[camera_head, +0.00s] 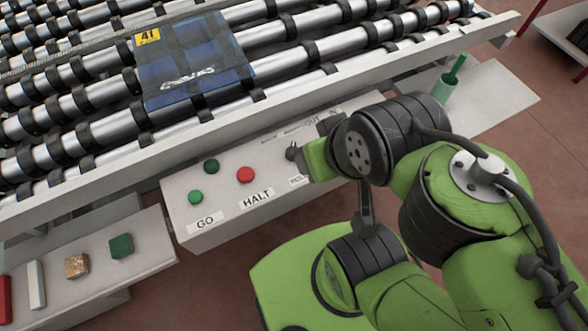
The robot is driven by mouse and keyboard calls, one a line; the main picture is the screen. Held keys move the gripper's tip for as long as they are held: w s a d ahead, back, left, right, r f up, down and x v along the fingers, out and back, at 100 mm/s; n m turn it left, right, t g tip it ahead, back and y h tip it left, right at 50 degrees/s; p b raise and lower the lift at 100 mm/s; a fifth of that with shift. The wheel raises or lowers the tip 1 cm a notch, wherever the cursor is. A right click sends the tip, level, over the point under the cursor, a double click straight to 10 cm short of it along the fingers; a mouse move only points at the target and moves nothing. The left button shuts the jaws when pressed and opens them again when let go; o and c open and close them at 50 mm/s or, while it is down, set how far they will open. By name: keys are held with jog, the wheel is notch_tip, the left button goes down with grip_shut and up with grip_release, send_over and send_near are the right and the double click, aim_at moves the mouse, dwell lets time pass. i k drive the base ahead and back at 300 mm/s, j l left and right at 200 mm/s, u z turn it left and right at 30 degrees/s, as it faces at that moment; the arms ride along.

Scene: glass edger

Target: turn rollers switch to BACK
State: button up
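The control panel (222,220) is a pale box below the roller conveyor. A small dark knob (292,152) stands on its right part, with a label starting "ROLL" (297,181) below it and small labels above it, one ending in "OUT" (312,124). The labels are partly covered or too small to read fully, and which way the knob points is unclear. My gripper (308,157) is at the right of the knob, close to it or touching it. My arm hides the panel's right end and most of the fingers, so their opening does not show.
A dark green button (211,166), a green GO button (195,197) and a red HALT button (246,174) sit left of the knob. A wrapped glass sheet (195,62) lies on the rollers. A shelf with small blocks (121,246) is at lower left; a green cup (443,90) stands at right.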

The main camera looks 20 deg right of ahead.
aim_at(292, 152)
jog(key=k+j+u, duration=0.1)
jog(key=u, duration=0.25)
jog(key=j+u, duration=0.35)
jog(key=k, duration=0.05)
